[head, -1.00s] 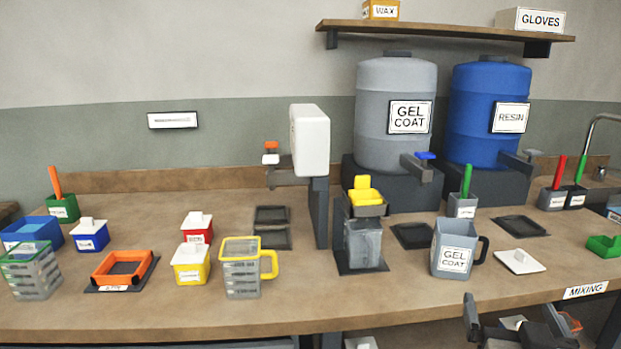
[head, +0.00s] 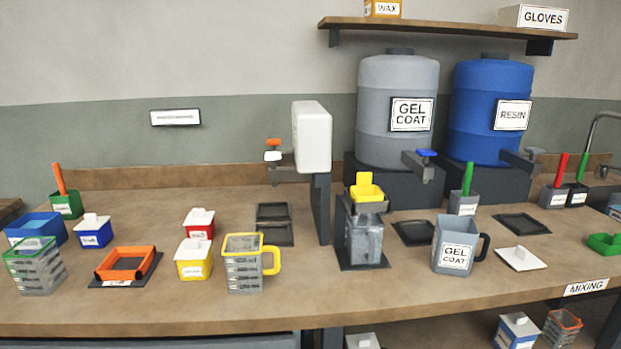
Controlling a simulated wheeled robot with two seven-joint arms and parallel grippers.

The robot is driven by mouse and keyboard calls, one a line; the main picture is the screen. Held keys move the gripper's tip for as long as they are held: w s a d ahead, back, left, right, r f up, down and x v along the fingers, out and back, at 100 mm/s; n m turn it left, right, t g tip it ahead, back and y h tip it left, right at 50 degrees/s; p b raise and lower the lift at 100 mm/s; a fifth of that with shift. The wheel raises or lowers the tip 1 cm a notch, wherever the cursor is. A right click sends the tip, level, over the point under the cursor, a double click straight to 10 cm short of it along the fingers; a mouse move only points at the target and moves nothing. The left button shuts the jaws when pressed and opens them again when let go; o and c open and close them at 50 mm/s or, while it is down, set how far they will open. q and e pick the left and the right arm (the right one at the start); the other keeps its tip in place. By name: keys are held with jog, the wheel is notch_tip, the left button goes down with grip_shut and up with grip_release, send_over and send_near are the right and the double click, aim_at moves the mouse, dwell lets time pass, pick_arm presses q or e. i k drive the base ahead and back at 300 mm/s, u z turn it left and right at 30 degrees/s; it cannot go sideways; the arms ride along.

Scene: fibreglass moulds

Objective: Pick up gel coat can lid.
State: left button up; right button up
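A white square lid with a small knob (head: 521,259) lies flat on the bench, just right of the grey gel coat can (head: 453,246). I take it for the gel coat can lid. The can is a grey mug-like container with a dark handle on its right side and a "GEL COAT" label. Its top appears open, and the lid lies apart from it. Neither of my grippers is in view.
A dark square tray (head: 522,223) lies behind the lid. A green tray (head: 605,245) stands to its right. The "MIXING" label (head: 586,287) marks the bench's front edge. Below it stand a blue-and-white box (head: 516,330) and an orange-rimmed mesh cup (head: 563,328).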

aim_at(518, 257)
jog(key=z, duration=1.25)
